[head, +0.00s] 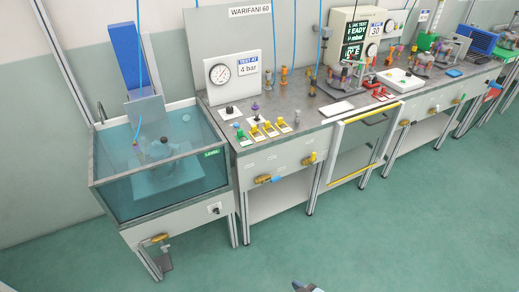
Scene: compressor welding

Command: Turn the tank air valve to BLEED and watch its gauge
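The water tank (107,197) stands at the left, with clear walls and a green level label. A round white gauge (219,73) is on the grey panel behind the bench, beside a "TEST AT 4 bar" sign. A black knob (229,110) sits on a white plate below it. Another small dark knob (215,210) is on a white plate on the tank stand's front. I cannot tell which knob is the tank air valve; BLEED is not readable. A small grey-blue tip at the bottom edge, probably my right gripper (306,286), is far from them. My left gripper is not in view.
A brass valve with a yellow handle (159,238) is under the tank. Yellow clamps (262,129) stand on the bench's front edge. A yellow-edged frame (365,174) sticks out from the bench. The green floor (330,235) in front is clear.

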